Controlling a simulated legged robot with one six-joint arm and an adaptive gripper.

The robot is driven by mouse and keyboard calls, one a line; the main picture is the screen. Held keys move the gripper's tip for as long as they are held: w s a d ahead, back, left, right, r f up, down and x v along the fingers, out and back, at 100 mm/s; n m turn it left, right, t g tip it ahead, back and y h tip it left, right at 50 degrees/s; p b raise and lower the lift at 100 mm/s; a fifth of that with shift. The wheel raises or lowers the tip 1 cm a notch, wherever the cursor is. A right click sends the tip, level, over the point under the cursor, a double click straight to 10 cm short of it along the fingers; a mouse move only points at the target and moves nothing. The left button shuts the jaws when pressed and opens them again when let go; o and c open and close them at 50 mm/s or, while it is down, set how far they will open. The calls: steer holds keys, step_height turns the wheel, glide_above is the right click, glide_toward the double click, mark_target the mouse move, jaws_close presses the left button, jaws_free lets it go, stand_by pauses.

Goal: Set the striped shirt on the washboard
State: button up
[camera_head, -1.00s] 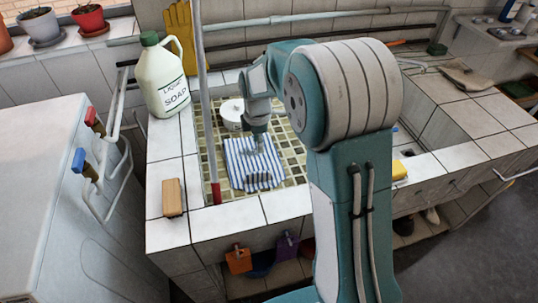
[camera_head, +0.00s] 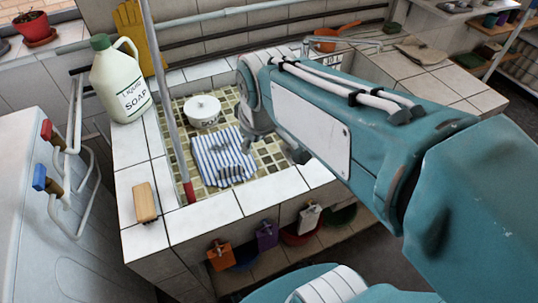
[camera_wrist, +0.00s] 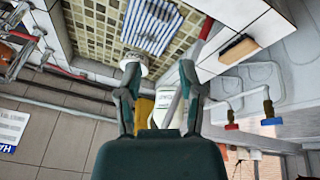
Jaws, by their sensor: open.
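The blue-and-white striped shirt (camera_head: 222,153) lies crumpled on the mosaic floor of the tiled sink (camera_head: 185,180). It also shows at the top of the wrist view (camera_wrist: 150,22). I cannot make out a washboard in either view; my arm hides the right part of the sink. My gripper (camera_wrist: 159,75) is open and empty in the wrist view, its two fingers spread wide. It is apart from the shirt. In the head view my arm crosses right of the shirt, and the fingers are hard to make out.
A soap bottle (camera_head: 121,80) and a wooden brush (camera_head: 145,202) are on the left rim. A slanting pole (camera_head: 168,95) rises left of the shirt. The right-hand counter (camera_head: 455,82) is partly clear.

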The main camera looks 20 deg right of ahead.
steer(key=s+m+t, duration=0.1)
steer(key=s+m, duration=0.4)
steer(key=s, duration=0.3)
steer(key=shift+s+d+r+t, duration=0.15)
steer(key=shift+d+r+t, duration=0.05)
steer(key=shift+r+t, duration=0.1)
